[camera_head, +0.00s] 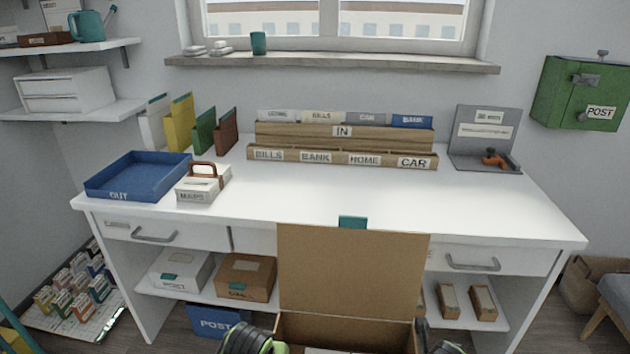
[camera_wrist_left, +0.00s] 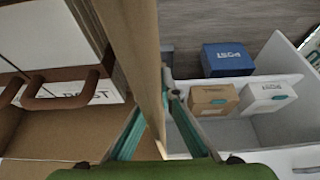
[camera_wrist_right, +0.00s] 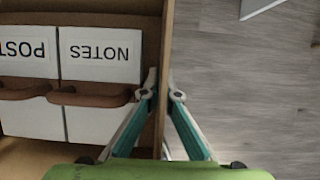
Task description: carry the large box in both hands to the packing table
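The large box (camera_head: 352,268) is brown cardboard with a raised flap, at the bottom centre of the head view in front of the white desk. White binders or cases with brown handles, marked POST (camera_wrist_right: 28,50) and NOTES (camera_wrist_right: 100,52), are inside it. My left gripper (camera_wrist_left: 160,92) has its fingers on either side of one box wall (camera_wrist_left: 138,50) and appears closed on it. My right gripper (camera_wrist_right: 163,90) is closed on the opposite wall (camera_wrist_right: 163,65). Both fingertips are hidden in the head view. I cannot identify a separate packing table.
The white desk (camera_head: 470,210) holds a blue OUT tray (camera_head: 135,178), a MAPS case (camera_head: 203,188) and a letter sorter (camera_head: 340,155). Lower shelves hold boxes, with a blue POST box (camera_wrist_left: 228,60) below. Floor (camera_wrist_right: 250,100) beside my right gripper looks clear. A stool (camera_head: 610,300) stands at right.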

